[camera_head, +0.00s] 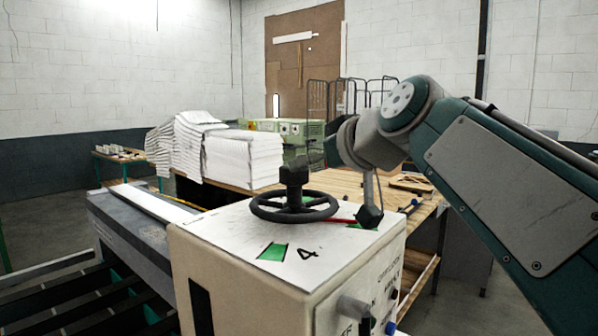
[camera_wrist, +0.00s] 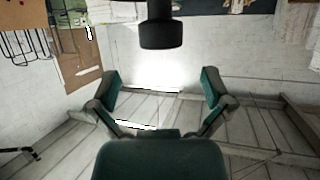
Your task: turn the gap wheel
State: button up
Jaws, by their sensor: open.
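The gap wheel (camera_head: 294,208) is a black handwheel lying flat on top of a white box-shaped housing (camera_head: 215,240). An upright black knob (camera_head: 294,174) stands on it. In the wrist view, which looks upside down, the knob (camera_wrist: 161,34) shows at the top centre, beyond my fingers. My gripper (camera_wrist: 162,86) is open, its two green fingers spread wide with nothing between them. In the head view my arm comes in from the right and its wrist is right of the knob, apart from it. My fingertips are hard to make out there.
The housing top carries green marks (camera_head: 272,252), a "4" and a red pointer (camera_head: 343,220); buttons are on its side. Behind stands a wooden table (camera_head: 345,183) with paper stacks (camera_head: 242,158). Metal rails lie at left.

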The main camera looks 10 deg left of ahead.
aim_at(294, 194)
jog(key=x, duration=0.6)
jog(key=shift+a+f, duration=0.1)
jog(key=shift+a, duration=0.15)
jog(key=shift+w+a+f, duration=0.15)
jog(key=shift+w, duration=0.25)
jog(key=c, duration=1.3)
